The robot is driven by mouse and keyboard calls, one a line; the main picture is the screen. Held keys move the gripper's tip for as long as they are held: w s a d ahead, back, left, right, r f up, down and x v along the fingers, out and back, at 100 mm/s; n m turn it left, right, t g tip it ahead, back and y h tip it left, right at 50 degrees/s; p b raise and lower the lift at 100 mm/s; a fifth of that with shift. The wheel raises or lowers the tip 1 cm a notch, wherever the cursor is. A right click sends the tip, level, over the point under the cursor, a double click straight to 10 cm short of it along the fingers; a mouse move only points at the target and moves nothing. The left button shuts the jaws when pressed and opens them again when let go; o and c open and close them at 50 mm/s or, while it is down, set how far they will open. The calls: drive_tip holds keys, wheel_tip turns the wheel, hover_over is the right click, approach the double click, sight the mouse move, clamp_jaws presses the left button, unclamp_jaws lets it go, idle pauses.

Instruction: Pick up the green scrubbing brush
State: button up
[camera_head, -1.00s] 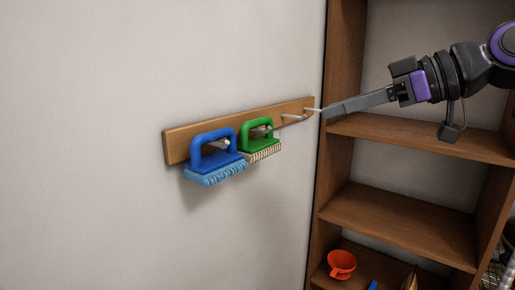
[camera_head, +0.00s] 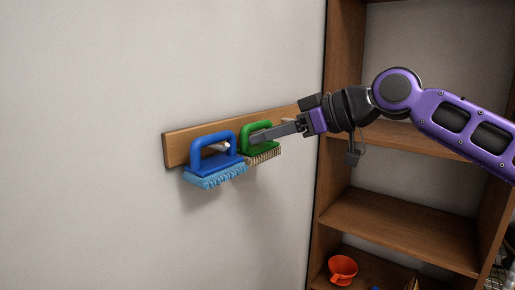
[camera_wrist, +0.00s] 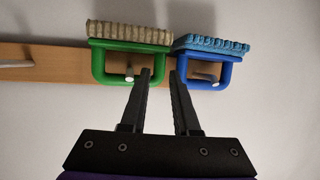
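The green scrubbing brush (camera_head: 247,131) hangs by its loop handle on a peg of the wooden wall rail, bristles down. My gripper (camera_head: 254,138) reaches in from the right, its fingers overlapping the green handle in the head view. The wrist view, upside down, shows the green brush (camera_wrist: 128,47) upper middle. My gripper (camera_wrist: 160,73) is open there, one finger over the green loop, the other in the gap towards the blue brush. One side bar of the green handle appears between the fingertips. I cannot tell whether they touch it.
A blue brush (camera_head: 215,163) hangs close beside the green one, left in the head view. The wooden rail (camera_head: 180,149) is fixed to the wall. A brown shelf unit (camera_head: 400,222) stands at right, with an orange funnel-like item (camera_head: 342,268) low down.

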sight(254, 152)
drive_tip(key=x, duration=0.3)
drive_tip(key=shift+a+f, duration=0.1)
drive_tip(key=shift+f, duration=0.1)
clamp_jaws()
drive_tip(key=shift+r, duration=0.2)
